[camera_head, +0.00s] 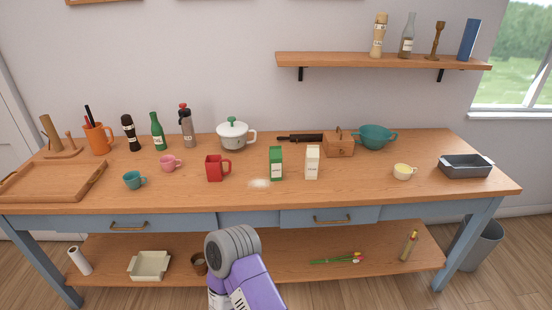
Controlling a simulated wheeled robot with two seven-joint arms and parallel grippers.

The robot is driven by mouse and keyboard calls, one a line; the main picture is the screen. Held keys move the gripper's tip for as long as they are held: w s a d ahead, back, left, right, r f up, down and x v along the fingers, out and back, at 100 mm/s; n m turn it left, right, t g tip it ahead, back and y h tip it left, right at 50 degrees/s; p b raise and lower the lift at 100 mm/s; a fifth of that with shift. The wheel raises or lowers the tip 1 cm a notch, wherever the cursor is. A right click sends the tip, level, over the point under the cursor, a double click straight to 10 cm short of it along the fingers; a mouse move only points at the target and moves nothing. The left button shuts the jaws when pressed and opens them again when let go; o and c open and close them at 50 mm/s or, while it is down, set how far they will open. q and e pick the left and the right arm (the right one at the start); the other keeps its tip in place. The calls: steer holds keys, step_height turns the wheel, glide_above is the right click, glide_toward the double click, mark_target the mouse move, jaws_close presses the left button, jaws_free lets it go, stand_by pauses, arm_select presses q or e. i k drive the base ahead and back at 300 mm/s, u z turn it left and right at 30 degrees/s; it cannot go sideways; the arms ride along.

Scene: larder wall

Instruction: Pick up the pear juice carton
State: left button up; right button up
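Two cartons stand upright side by side near the middle of the worktop. One is a green carton (276,163) with a small white label. The other is a white carton (312,162) with small lettering. The print is too small to tell for certain which one is the pear juice carton. Both stand free, with a narrow gap between them. Neither of my grippers is in view. A purple and grey part of my own arm shows at the bottom middle, below the cartons and clear of them.
A wooden box (339,144) and teal pot (374,137) stand behind right. A white lidded pot (233,136) stands behind left. The worktop (300,196) before the cartons is clear.

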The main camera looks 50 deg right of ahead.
mark_target(312, 156)
steer(key=z, duration=0.3)
steer(key=i, duration=0.8)
steer(key=z, duration=0.65)
